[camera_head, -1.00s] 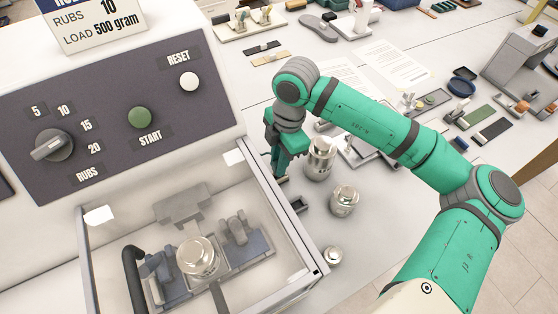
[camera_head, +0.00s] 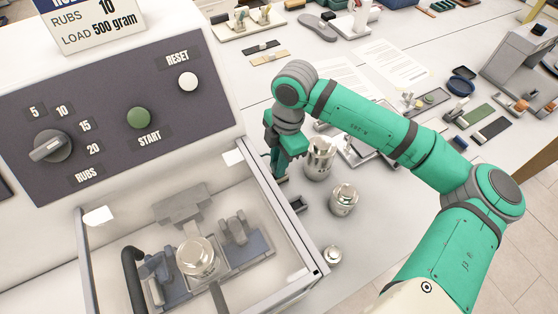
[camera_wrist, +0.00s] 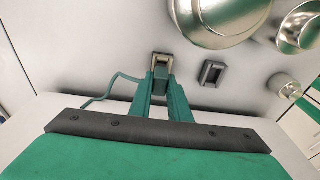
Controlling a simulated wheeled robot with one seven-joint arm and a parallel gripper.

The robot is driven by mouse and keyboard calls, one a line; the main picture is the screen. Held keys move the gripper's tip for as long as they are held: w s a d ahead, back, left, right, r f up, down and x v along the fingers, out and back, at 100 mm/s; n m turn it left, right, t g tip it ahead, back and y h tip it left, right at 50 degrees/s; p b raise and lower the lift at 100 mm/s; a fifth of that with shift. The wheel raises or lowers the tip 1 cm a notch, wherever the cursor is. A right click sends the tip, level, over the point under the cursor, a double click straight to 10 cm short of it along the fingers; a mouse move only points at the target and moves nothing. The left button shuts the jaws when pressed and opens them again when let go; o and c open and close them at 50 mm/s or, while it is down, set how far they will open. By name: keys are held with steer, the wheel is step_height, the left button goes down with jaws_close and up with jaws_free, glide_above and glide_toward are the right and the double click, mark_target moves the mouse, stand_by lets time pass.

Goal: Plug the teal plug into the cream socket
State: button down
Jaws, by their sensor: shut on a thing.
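My gripper (camera_wrist: 160,98) is shut on the teal plug (camera_wrist: 161,77), holding it between its fingertips. A teal cable (camera_wrist: 118,77) runs from the plug to the left. The cream socket (camera_wrist: 162,57) is a small upright-walled rectangular frame on the table, right at the plug's far end. The plug overlaps the socket's near part in the wrist view; I cannot tell whether it is inside or just above it. In the head view my gripper (camera_head: 281,165) points down beside the glass-fronted machine, and the cream socket cannot be made out there.
A dark grey socket (camera_wrist: 212,73) sits close to the right of the cream one. Metal weights (camera_head: 319,160) (camera_head: 343,199) (camera_head: 333,254) stand to the right. The rubbing machine (camera_head: 120,120) with its clear cover is close on the left.

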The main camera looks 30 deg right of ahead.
steer(key=shift+s+f, duration=0.1)
steer(key=shift+f, duration=0.85)
steer(key=c, duration=1.6)
jaws_free()
steer(key=r, duration=0.3)
steer(key=d+r, duration=0.1)
steer(key=r, duration=0.5)
steer(key=shift+d+r, duration=0.15)
steer(key=shift+r, duration=0.25)
steer(key=shift+d+r, duration=0.1)
steer(key=shift+r, duration=0.35)
